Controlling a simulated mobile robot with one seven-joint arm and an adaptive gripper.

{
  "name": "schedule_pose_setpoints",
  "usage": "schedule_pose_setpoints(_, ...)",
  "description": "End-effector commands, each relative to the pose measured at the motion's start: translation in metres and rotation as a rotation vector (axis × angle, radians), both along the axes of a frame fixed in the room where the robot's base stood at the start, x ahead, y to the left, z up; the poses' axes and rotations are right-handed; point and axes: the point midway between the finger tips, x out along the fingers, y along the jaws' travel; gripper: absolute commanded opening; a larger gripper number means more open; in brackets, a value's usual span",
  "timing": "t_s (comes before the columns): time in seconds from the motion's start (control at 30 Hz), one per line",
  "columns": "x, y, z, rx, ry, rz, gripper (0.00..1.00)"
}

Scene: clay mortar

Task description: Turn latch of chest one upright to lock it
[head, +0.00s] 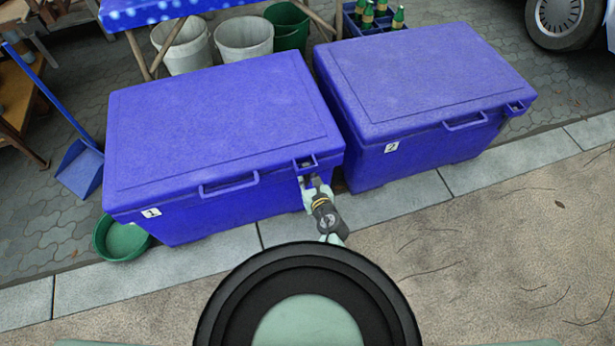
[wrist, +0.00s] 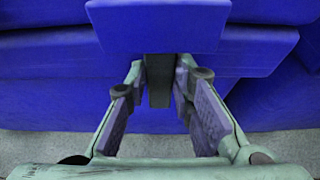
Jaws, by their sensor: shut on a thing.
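Chest one (head: 220,115) is a closed blue chest on the left in the head view, with a "1" label at its front left corner. Its blue latch mount (head: 304,163) is at the front right, and it also shows at the top of the wrist view (wrist: 158,25). The dark grey latch (wrist: 160,88) points straight down from under this mount. My gripper (wrist: 160,74) is shut on the latch, with a finger on each side. In the head view my gripper (head: 312,185) is at the chest's front right corner and hides most of the latch.
Chest two (head: 425,75), also blue and closed, stands close on the right, with a narrow gap between. A green basin (head: 122,241) and a blue dustpan (head: 80,168) lie to the left. Buckets (head: 243,38) stand behind. The pavement in front is clear.

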Motion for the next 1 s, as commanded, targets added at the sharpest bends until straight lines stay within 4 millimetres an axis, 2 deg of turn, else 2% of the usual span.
schedule_pose_setpoints(0.57,0.0003,0.0009,-0.0001,-0.032,-0.010,0.002,0.00)
schedule_pose_setpoints(0.6,0.0002,0.0009,-0.0001,-0.032,-0.010,0.002,0.23)
schedule_pose_setpoints(0.87,0.0001,0.0006,-0.0001,-0.031,-0.010,0.000,0.40)
schedule_pose_setpoints(1.0,0.0000,0.0003,-0.0002,-0.031,-0.010,0.000,0.42)
